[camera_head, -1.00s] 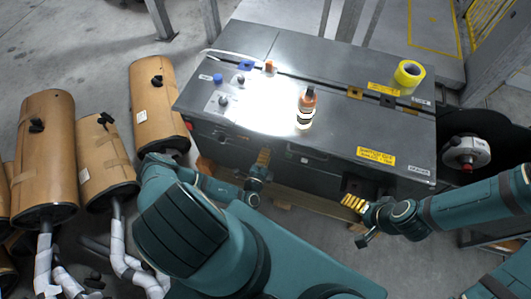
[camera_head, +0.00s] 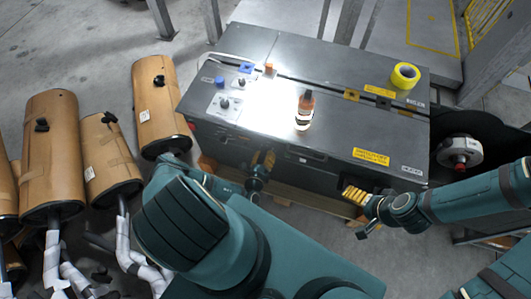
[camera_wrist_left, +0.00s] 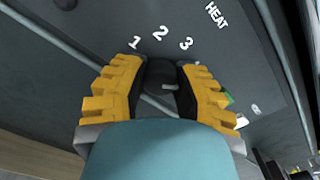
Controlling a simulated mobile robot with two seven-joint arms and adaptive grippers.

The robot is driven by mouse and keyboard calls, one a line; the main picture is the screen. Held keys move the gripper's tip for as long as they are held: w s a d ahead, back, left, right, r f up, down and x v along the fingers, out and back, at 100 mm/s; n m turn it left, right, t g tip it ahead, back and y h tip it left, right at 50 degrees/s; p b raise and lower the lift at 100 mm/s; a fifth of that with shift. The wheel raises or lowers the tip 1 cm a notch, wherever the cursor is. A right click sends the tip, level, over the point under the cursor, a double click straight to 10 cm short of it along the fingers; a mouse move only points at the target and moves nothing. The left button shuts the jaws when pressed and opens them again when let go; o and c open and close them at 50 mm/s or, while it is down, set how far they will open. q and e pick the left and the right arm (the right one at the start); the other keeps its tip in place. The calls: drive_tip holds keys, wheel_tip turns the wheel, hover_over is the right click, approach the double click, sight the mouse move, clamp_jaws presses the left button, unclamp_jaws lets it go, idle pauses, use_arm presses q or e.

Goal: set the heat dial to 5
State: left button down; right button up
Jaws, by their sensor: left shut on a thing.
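The heat dial (camera_wrist_left: 160,74) is a dark round knob on a grey panel, seen in the left wrist view. White numbers 1, 2 and 3 and the word HEAT (camera_wrist_left: 215,15) are printed beyond it. A small light mark shows on the knob's near part. My left gripper (camera_wrist_left: 160,88) has its yellow fingers on both sides of the knob, shut on it. Other numbers are hidden or unreadable. In the head view, my left gripper (camera_head: 264,160) is at the front of the grey machine (camera_head: 330,128); the dial is not visible there. My right gripper (camera_head: 355,194) is near the machine's front right; its opening is unclear.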

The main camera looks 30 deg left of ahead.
use_arm(q)
drive_tip(key=m+p, duration=0.2)
drive_tip(key=m, duration=0.3)
drive_tip(key=shift+m, duration=0.3)
idle(0.4)
drive_tip(key=c, duration=0.6)
unclamp_jaws()
drive_tip(key=shift+c, duration=0.2)
drive_tip(key=v, duration=1.2)
